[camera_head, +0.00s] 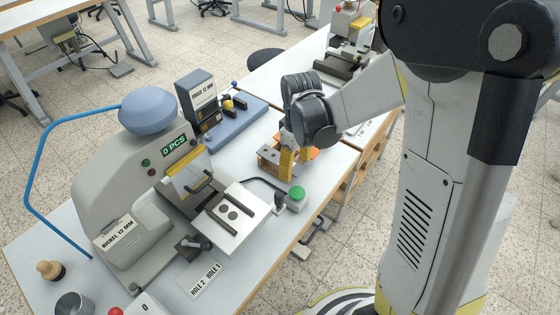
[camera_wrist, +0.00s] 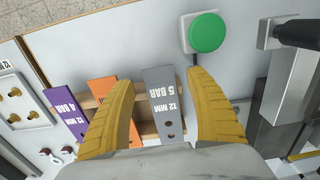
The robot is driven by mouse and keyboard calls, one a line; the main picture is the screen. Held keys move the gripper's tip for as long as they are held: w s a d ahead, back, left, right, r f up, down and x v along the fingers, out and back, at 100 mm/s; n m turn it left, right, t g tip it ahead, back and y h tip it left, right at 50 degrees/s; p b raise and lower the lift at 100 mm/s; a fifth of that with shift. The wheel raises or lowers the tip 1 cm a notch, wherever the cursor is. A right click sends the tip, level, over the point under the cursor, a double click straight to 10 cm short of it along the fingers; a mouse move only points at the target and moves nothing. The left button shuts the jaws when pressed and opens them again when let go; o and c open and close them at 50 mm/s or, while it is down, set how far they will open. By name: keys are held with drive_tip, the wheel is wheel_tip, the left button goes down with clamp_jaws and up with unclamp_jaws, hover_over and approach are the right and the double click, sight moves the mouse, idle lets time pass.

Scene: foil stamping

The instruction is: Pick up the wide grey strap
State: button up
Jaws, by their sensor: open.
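The wide grey strap (camera_wrist: 163,100), marked "12 MM 5 BAR" and with holes at its lower end, lies on a wooden rack (camera_wrist: 148,130). My gripper (camera_wrist: 158,80) is open, with its yellow fingers on either side of the strap in the wrist view.
An orange strap (camera_wrist: 102,92) and a purple strap (camera_wrist: 67,112) marked "4 BAR" lie left of the grey one. A green button (camera_wrist: 207,32) stands beyond the right finger. The stamping press (camera_head: 130,190) stands on the table left of my gripper.

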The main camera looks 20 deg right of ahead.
drive_tip(key=shift+f+b, duration=0.25)
drive_tip(key=shift+b, duration=0.05)
drive_tip(key=c, duration=1.1)
drive_tip(key=shift+o, duration=0.2)
drive_tip(key=shift+r, duration=0.1)
drive_tip(key=r+p, duration=0.2)
drive_tip(key=r, duration=0.1)
drive_tip(key=d+r+p, duration=0.1)
drive_tip(key=r, duration=0.1)
drive_tip(key=shift+r, duration=0.25)
drive_tip(key=s+d+r+p, duration=0.1)
drive_tip(key=d+r+p, duration=0.3)
drive_tip(key=d, duration=0.6)
drive_tip(key=shift+s+d+r, duration=0.2)
drive_tip(key=shift+d+r, duration=0.1)
drive_tip(key=shift+r, duration=0.65)
drive_tip(key=shift+r+p, duration=1.05)
drive_tip(key=shift+r, duration=0.45)
